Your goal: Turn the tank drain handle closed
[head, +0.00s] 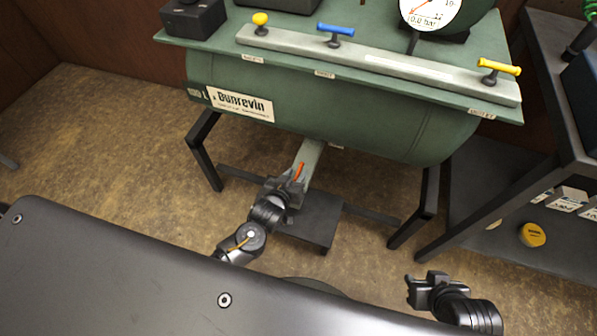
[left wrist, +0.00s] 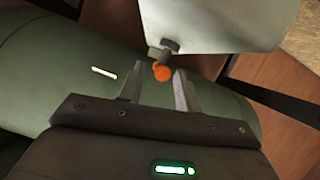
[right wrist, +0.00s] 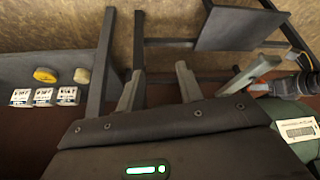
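The tank drain handle (head: 299,172) is a small orange lever on a pale grey-green plate (head: 313,152) under the green tank (head: 320,105). In the left wrist view the handle (left wrist: 161,72) shows end-on as an orange tip beside a dark stem. My left gripper (head: 291,184) is at the handle. Its fingers (left wrist: 161,88) are apart, with the orange tip between their ends; I see no clear contact. My right gripper (head: 412,287) is low at the right, away from the handle. In the right wrist view its fingers (right wrist: 160,84) are apart and empty.
Yellow (head: 500,67) and blue (head: 336,30) handles sit on a rail on the tank's top, near a gauge (head: 430,10). Black tank legs (head: 203,150) stand either side. A dark shelf (head: 520,230) with a yellow item (head: 532,235) is at the right.

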